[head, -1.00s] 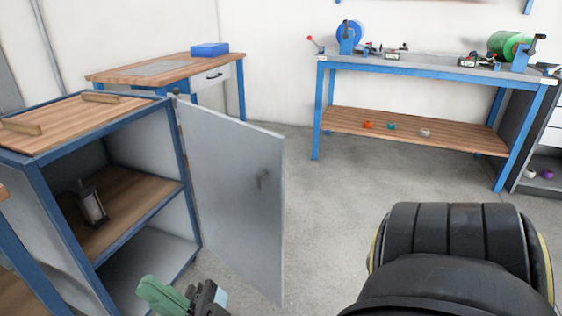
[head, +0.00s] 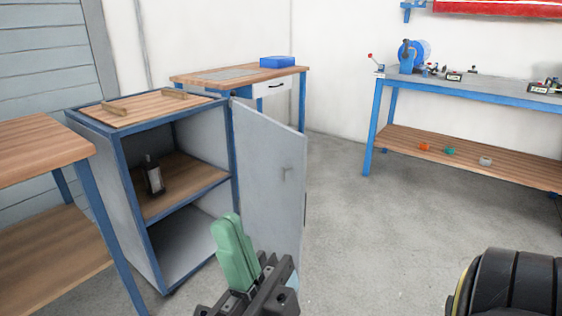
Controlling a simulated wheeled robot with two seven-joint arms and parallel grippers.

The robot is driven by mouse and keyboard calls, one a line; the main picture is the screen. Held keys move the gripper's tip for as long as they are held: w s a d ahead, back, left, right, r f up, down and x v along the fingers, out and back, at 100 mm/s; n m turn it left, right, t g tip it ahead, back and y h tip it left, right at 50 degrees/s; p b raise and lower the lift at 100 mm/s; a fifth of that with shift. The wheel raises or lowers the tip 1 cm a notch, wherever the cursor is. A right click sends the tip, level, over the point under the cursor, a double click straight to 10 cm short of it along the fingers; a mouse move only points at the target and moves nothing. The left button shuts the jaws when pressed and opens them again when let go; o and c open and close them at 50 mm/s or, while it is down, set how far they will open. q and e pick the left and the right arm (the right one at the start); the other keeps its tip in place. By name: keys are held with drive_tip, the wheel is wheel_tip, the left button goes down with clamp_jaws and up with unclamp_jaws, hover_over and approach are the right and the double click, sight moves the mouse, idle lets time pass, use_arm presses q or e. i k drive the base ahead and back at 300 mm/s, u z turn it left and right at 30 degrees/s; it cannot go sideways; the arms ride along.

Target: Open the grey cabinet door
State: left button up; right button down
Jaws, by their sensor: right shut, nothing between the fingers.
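The grey cabinet (head: 116,178) stands at left with a blue frame and a wooden top. The wooden middle shelf and lower compartment show inside. My right gripper (head: 228,222), with green fingers, is shut and empty. It shows in front of the cabinet opening and the door's lower left part, apart from the handle in the picture. My left gripper is not in view.
A dark lantern-like object (head: 153,175) stands on the cabinet shelf. A wooden table (head: 40,142) is close at left. A drawer table (head: 240,73) stands behind the cabinet and a blue-legged workbench (head: 470,88) at right. The floor (head: 370,235) between is clear.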

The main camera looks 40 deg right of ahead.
sight(273, 209)
drive_tip(key=z, duration=0.35)
drive_tip(key=i, duration=0.95)
drive_tip(key=z, duration=0.7)
